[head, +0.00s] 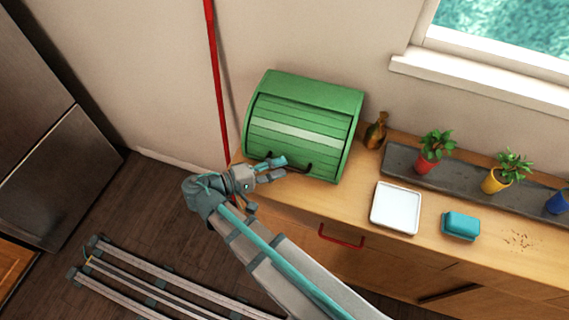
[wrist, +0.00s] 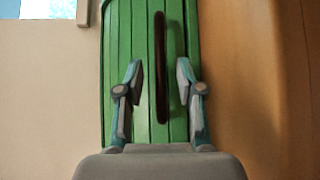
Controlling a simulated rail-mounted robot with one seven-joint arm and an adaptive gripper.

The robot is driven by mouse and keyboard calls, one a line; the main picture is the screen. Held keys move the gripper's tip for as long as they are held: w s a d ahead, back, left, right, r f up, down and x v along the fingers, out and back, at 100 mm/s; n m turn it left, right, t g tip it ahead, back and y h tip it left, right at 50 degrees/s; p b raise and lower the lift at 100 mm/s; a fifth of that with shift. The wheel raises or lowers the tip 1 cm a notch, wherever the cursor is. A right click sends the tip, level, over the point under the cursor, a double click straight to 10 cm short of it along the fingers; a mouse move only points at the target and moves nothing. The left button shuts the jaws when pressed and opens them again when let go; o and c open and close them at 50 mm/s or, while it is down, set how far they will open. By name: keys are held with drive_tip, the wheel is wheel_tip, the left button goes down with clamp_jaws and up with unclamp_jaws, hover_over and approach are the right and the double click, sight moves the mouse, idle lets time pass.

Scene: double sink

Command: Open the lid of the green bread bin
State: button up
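The green bread bin (head: 300,125) stands on the wooden counter against the wall, and its slatted roll lid is down. A dark handle (head: 292,169) runs along the lid's lower edge. My gripper (head: 275,166) is at the bin's front left, close to the handle. In the wrist view the lid (wrist: 142,60) fills the middle, and the handle (wrist: 162,70) stands upright in the picture. My gripper (wrist: 160,85) is open there, with a finger on each side of the handle's lower part.
A white tray (head: 397,207), a blue-green sponge (head: 461,225) and a brown bottle (head: 376,130) are right of the bin. Potted plants (head: 431,155) stand on a grey strip (head: 400,160) behind. A red drawer handle (head: 341,240) sticks out below the counter's front edge. A red pole (head: 216,80) leans left of the bin.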

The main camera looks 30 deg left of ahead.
drive_tip(key=shift+x, duration=1.2)
drive_tip(key=shift+c, duration=0.3)
clamp_jaws()
